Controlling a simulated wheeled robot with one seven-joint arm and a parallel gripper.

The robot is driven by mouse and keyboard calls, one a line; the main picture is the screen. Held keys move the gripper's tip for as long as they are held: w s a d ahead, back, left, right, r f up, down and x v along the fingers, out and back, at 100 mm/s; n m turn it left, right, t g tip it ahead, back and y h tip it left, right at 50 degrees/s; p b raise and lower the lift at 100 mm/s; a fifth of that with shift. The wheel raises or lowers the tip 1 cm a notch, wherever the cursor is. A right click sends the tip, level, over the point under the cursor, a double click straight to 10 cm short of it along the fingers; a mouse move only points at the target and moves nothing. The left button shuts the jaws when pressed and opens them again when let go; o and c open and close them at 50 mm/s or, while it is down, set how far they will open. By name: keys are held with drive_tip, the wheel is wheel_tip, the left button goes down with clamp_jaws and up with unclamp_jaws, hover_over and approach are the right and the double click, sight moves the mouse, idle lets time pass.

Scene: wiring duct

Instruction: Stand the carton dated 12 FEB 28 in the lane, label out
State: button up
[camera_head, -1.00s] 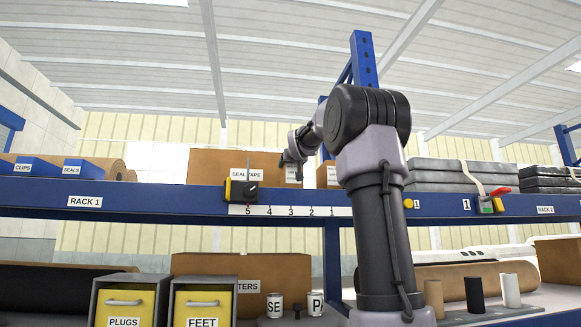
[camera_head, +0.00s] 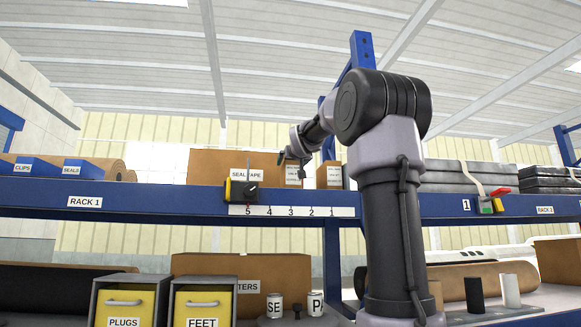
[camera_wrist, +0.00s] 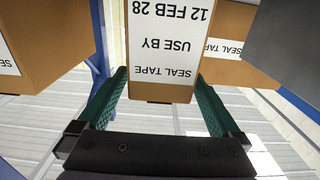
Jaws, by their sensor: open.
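In the wrist view, which is upside down, a brown carton (camera_wrist: 163,91) has a white label reading SEAL TAPE, USE BY, 12 FEB 28. My gripper (camera_wrist: 160,78) is open, one green finger on each side of this carton's near part. Gaps show between fingers and carton sides, so it is not gripped. In the head view my gripper (camera_head: 293,159) is at the upper shelf, in front of a labelled carton (camera_head: 293,184) whose date is too small to read. The shelf edge carries a strip of lane numbers (camera_head: 291,211).
In the wrist view another labelled carton (camera_wrist: 30,45) stands left, and a SEAL TAPE box (camera_wrist: 245,25) right. A dark grey surface (camera_wrist: 290,45) is close at upper right. A yellow-and-black device (camera_head: 241,192) hangs on the shelf edge. Yellow-fronted bins (camera_head: 203,309) stand below.

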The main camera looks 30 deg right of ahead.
drive_tip(key=v, duration=0.8)
drive_tip(key=s+a+f+g+y, duration=0.2)
drive_tip(key=s+a+f, duration=0.3)
drive_tip(key=f, duration=0.8)
drive_tip(key=s+a+f+g+y, duration=0.2)
drive_tip(key=s+a+f+g, duration=0.3)
drive_tip(key=s+f, duration=0.7)
drive_tip(key=s+a+f+m+g+y, duration=0.1)
drive_tip(key=s+a+f+g+y, duration=0.2)
drive_tip(key=f, duration=1.2)
drive_tip(key=s+a, duration=0.3)
drive_tip(key=s, duration=0.2)
drive_tip(key=shift+s+a+f, duration=0.15)
drive_tip(key=shift+a, duration=0.15)
